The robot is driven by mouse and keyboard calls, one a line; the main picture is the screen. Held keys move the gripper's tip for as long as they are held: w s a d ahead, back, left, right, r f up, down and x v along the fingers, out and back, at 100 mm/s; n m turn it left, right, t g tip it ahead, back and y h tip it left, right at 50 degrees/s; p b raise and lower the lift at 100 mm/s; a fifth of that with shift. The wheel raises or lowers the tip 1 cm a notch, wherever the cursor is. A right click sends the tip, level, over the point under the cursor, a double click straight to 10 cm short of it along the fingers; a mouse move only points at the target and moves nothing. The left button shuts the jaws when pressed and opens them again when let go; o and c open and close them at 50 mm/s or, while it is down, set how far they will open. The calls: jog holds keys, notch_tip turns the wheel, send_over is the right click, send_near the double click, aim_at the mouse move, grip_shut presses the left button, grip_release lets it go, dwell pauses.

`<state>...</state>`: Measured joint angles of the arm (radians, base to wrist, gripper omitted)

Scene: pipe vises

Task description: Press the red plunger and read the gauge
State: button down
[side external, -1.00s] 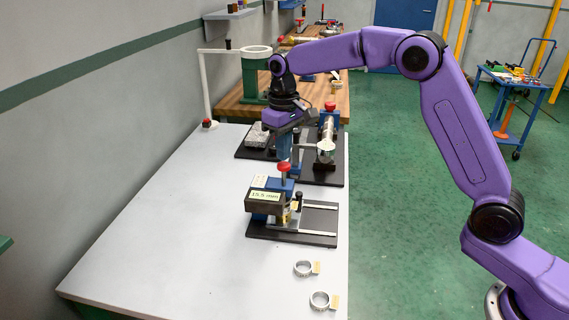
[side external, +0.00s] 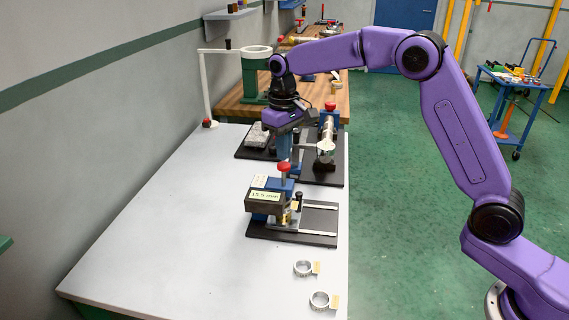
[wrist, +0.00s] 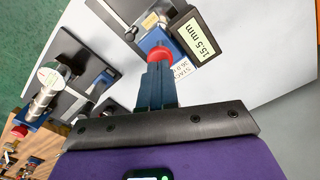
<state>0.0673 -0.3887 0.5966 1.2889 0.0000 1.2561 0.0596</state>
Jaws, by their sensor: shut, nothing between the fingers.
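The red plunger (side external: 285,167) is a round red cap on top of a blue block on the near black fixture. It also shows in the wrist view (wrist: 160,55), right at the ends of my fingers. My gripper (side external: 284,158) points down over the cap, shut and empty, with its blue fingers (wrist: 157,84) together. The tips look in contact with the cap or just above it; I cannot tell which. The gauge (side external: 265,197) is a dark box beside the plunger. Its pale green display (wrist: 195,41) reads 15.5 mm.
A second black fixture with a metal pipe (side external: 327,138) and a red knob (side external: 330,106) stands just behind. Two metal rings with tags (side external: 304,268) (side external: 320,300) lie at the front right. The left part of the white tabletop (side external: 170,230) is clear.

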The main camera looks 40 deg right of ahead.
aim_at(284, 164)
jog(key=shift+f, duration=1.55)
jog(key=shift+r, duration=0.15)
dwell(0.3)
notch_tip(284, 164, up, 10)
dwell(1.2)
